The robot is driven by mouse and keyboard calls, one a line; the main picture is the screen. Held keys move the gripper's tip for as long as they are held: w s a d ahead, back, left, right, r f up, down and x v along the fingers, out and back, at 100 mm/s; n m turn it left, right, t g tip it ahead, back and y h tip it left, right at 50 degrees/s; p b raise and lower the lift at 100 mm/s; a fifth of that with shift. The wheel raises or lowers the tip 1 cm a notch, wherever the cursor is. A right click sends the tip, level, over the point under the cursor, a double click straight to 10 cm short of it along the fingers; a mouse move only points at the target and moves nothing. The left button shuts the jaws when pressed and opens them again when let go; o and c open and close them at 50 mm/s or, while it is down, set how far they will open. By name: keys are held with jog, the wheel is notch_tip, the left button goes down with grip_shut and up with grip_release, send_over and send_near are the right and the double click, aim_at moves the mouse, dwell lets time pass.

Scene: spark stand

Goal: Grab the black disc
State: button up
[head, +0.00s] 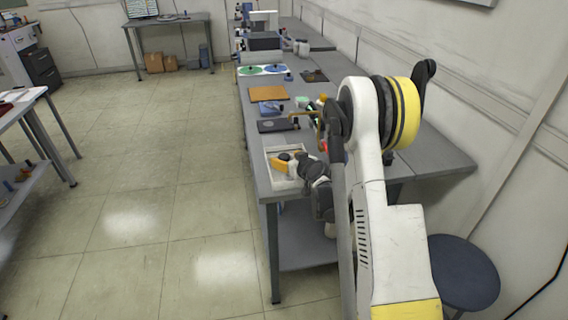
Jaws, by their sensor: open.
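My gripper (283,164) reaches left over the near end of the long grey workbench (258,161). It is open, with an orange part at its end, above or at a shallow white tray (287,184). The arm and gripper cover much of the tray, and I cannot tell whether anything lies between the jaws. I cannot make out a black disc for certain. A flat dark item (278,126) lies on the bench beyond the tray, but it looks rectangular. Another dark flat item (314,75) lies farther back.
An orange-brown board (267,94) and green (248,70) and blue (275,69) round pieces lie farther along the bench. Small items crowd beside my arm. A dark round stool (463,272) stands at the lower right. The floor (165,190) left of the bench is clear.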

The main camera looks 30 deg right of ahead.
jog(key=shift+w+f, duration=0.15)
jog(key=shift+w, duration=0.3)
jog(key=shift+c, duration=0.4)
grip_shut()
